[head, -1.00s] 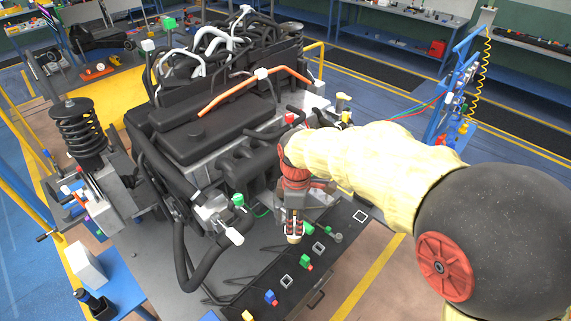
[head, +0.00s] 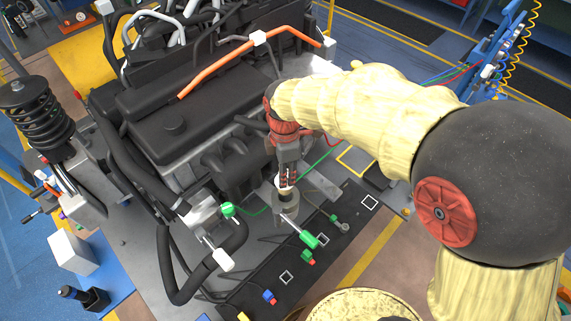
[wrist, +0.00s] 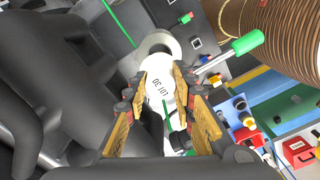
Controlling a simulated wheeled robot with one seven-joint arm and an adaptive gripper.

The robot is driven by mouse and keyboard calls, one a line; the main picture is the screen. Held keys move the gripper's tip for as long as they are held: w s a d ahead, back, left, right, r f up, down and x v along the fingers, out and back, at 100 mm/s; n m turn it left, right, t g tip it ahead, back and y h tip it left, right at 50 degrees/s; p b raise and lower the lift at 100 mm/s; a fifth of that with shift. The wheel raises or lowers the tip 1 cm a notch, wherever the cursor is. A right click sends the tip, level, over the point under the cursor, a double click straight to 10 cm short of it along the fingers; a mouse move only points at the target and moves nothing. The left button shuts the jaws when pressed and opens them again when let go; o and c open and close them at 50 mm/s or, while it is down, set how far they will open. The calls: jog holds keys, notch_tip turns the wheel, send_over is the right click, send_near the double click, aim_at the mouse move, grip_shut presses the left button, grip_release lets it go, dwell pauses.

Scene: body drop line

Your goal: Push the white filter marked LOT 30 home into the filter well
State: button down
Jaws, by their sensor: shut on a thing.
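The white filter (wrist: 160,85) with LOT 30 printed on its side is between the fingers of my gripper (wrist: 172,100) in the wrist view. My gripper (head: 287,178) is shut on it. A grey round filter well (head: 285,208) stands directly beneath. In the wrist view the well's pale rim (wrist: 158,40) is just beyond the filter's far end. I cannot tell how far the filter is inside the well.
A green-handled tool (head: 308,240) lies close beside the well. The black engine (head: 185,115) with hoses stands at the left. Small coloured parts (head: 308,257) lie on the dark strip (head: 255,300) in front.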

jog(key=shift+w+d, duration=0.1)
jog(key=shift+w, duration=0.1)
jog(key=shift+s+f, duration=0.1)
jog(key=shift+f, duration=0.05)
jog(key=shift+f, duration=0.15)
jog(key=shift+f+b, duration=1.1)
jog(key=shift+f, duration=0.25)
jog(key=shift+f+b, duration=1.75)
jog(key=shift+f, duration=0.9)
dwell(0.5)
jog(key=c, duration=1.4)
grip_release()
notch_tip(320, 180, up, 12)
